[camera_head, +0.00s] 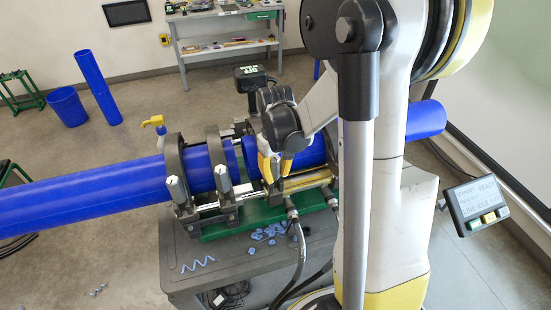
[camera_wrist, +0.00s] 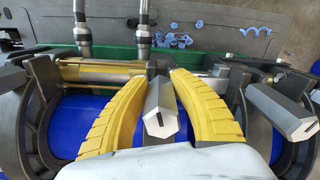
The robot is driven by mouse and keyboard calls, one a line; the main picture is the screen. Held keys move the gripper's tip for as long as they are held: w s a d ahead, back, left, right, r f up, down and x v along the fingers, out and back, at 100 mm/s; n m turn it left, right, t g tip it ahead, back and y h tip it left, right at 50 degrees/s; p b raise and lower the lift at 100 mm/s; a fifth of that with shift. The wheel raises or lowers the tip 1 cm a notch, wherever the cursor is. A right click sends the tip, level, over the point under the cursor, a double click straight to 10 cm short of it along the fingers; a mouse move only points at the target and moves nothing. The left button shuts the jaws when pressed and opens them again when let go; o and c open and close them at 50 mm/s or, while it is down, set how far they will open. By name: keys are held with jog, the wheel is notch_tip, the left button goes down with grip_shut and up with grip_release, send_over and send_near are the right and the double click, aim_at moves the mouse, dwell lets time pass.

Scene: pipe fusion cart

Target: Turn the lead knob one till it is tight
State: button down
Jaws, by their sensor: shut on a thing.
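A grey faceted knob (camera_wrist: 161,112) stands between the two yellow fingers of my gripper (camera_wrist: 158,82) in the wrist view. My gripper is shut on it, with one finger on each side. In the head view my gripper (camera_head: 275,167) is down at the clamp on the right part of the pipe machine, and it hides the held knob there. Two similar grey knobs, a far-left one (camera_head: 175,188) and one beside it (camera_head: 222,178), stand free on the left clamps. One free knob also shows at the right in the wrist view (camera_wrist: 282,112). I cannot read any knob labels.
A long blue pipe (camera_head: 90,202) lies through the clamps. Blue shavings (camera_head: 268,232) lie on the grey cart (camera_head: 205,262). Hoses (camera_head: 298,250) run down from the machine's front. A display panel (camera_head: 478,203) stands at the right. A workbench (camera_head: 220,45) is behind.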

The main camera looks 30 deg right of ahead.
jog(key=m, duration=0.3)
jog(key=shift+a+b, duration=0.1)
jog(key=shift+b, duration=0.3)
jog(key=shift+a+f+m+b, duration=0.15)
jog(key=shift+m+b, duration=0.25)
jog(key=shift+m, duration=1.1)
jog(key=shift+m, duration=0.5)
grip_release()
jog(key=shift+w, duration=0.1)
jog(key=shift+r, duration=0.2)
